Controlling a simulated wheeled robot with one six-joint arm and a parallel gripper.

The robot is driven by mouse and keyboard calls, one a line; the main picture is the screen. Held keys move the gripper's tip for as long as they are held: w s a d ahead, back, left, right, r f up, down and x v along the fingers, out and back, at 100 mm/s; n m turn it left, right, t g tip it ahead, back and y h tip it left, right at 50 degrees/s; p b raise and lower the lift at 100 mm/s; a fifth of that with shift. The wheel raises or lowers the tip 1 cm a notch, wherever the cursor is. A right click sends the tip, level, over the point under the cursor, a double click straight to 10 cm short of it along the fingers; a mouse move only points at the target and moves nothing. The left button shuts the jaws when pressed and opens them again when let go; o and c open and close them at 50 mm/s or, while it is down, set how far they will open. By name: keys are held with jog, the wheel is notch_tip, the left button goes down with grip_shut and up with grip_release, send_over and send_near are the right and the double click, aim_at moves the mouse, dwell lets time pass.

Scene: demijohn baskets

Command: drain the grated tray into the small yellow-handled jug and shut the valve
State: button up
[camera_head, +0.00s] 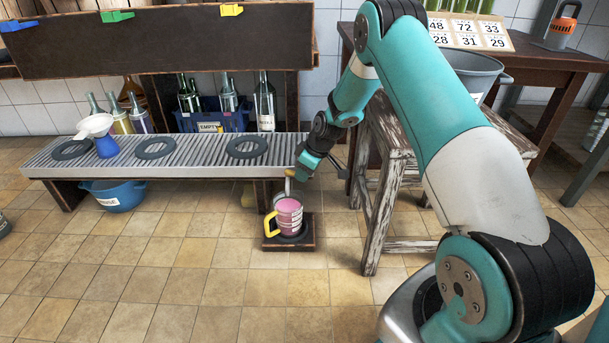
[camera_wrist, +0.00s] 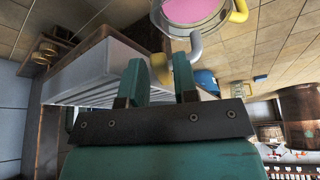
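The grated tray (camera_head: 200,147) is a long slatted metal bench with dark rings on it. My gripper (camera_head: 302,170) is at the tray's right end, above the jug. In the wrist view my gripper's fingers (camera_wrist: 160,82) are apart, with a yellowish valve part (camera_wrist: 160,67) between or just beyond them. Contact and a stream cannot be made out.
A white funnel (camera_head: 95,125) and blue vessel (camera_head: 107,147) sit on the tray's left. Several bottles and a blue crate (camera_head: 212,119) stand behind. A blue tub (camera_head: 113,195) is beneath the tray. A worn wooden stool (camera_head: 385,165) stands close right of my gripper. The front floor is clear.

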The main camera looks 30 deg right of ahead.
grip_shut()
jog(key=shift+d+r+p, duration=0.1)
jog(key=shift+r+p, duration=0.1)
jog(key=shift+p, duration=0.2)
jog(key=shift+w+d+n+p, duration=0.15)
jog(key=shift+n+p, duration=0.4)
jog(key=shift+n, duration=0.05)
jog(key=shift+f, duration=0.15)
grip_release()
jog(key=shift+f+b, duration=0.1)
jog(key=shift+b, duration=0.35)
